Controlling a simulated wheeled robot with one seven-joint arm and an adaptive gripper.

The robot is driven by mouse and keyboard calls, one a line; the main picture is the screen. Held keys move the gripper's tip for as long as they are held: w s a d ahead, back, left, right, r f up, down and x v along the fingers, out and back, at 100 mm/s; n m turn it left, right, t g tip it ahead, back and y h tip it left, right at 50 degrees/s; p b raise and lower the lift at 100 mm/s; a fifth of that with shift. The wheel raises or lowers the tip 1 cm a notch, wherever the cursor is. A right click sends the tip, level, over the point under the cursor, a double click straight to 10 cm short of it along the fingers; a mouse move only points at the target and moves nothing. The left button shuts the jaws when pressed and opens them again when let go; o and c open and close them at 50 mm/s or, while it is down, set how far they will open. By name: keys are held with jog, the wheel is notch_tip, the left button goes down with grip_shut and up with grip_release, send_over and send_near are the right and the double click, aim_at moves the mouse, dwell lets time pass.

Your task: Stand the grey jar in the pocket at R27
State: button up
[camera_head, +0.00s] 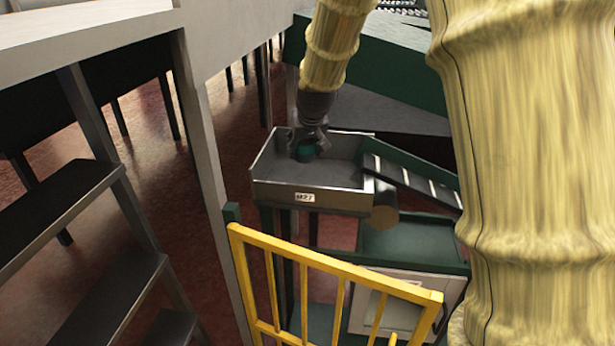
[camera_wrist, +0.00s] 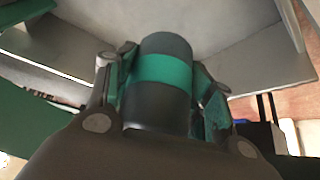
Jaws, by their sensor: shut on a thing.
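The grey jar (camera_wrist: 162,105) is a dark cylinder with a green band, held between my fingers in the wrist view. My gripper (camera_head: 308,147) is shut on it, one finger on each side. In the head view the jar (camera_head: 304,153) shows small under my gripper, inside the outline of a grey open-topped tray (camera_head: 268,189). A white label (camera_head: 304,197) on the tray's front appears to read R27. The wrist view shows pale grey tray surfaces (camera_wrist: 225,35) beyond the jar. I cannot tell whether the jar's base touches the tray floor.
A yellow railing (camera_head: 335,268) stands in front of the tray. A dark slatted ramp (camera_head: 412,182) and a roller (camera_head: 384,207) adjoin its right side. Dark steps (camera_head: 60,215) and a pale post (camera_head: 205,150) are at left. The tray floor around the jar looks clear.

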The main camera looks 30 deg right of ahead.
aim_at(306, 156)
jog(key=f, duration=0.1)
jog(key=f+p, duration=0.1)
jog(key=f, duration=0.1)
jog(key=shift+s+f, duration=0.1)
jog(key=shift+s, duration=0.2)
jog(key=shift+w+d+f, duration=0.1)
jog(key=shift+w+f, duration=0.05)
jog(key=shift+f, duration=0.35)
jog(key=shift+s+f, duration=0.25)
jog(key=shift+f, duration=0.3)
jog(key=shift+w+f+p, duration=0.2)
jog(key=shift+f+p, duration=0.3)
jog(key=shift+f, duration=0.95)
jog(key=shift+s+r, duration=0.1)
jog(key=o, duration=1.1)
jog(key=shift+f, duration=0.2)
jog(key=shift+o, duration=0.2)
